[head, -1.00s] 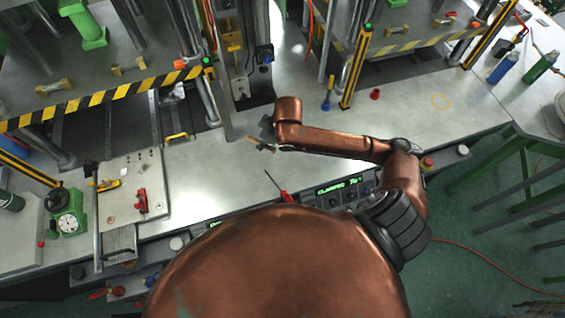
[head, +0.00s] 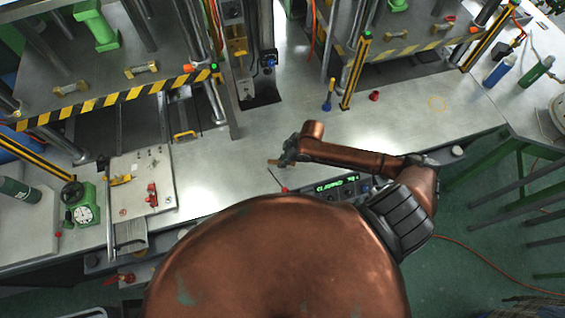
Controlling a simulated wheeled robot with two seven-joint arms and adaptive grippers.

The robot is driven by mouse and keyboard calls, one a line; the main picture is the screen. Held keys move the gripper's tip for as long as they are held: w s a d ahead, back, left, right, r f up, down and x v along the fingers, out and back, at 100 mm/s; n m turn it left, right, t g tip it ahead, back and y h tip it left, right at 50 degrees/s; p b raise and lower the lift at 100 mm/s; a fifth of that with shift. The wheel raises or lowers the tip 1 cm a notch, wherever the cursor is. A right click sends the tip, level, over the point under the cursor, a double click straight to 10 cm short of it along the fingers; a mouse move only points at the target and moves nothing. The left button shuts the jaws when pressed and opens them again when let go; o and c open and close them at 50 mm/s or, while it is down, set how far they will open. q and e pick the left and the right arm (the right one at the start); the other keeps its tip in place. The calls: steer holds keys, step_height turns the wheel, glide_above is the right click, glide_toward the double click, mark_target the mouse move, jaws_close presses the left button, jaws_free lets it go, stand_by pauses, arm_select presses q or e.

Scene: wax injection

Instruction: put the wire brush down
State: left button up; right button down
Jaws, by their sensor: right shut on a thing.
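My right gripper (head: 283,160) is over the front part of the grey bench (head: 235,165), near the middle of the picture. It is shut on the wire brush (head: 272,162). Only a small tan piece of the brush shows at the left of the fingers; the rest is hidden by the gripper. From this high view I cannot tell whether the brush touches the bench top. My left gripper is not in view.
A screwdriver (head: 281,185) lies just below the gripper, partly hidden by my body. A blue-handled tool (head: 328,97) and red cap (head: 374,96) lie farther back. Bench between is clear.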

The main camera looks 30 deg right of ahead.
steer(key=shift+f, duration=0.85)
steer(key=shift+f, duration=0.15)
steer(key=c, duration=2)
jaws_free()
steer(key=shift+o, duration=0.2)
steer(key=v, duration=1.2)
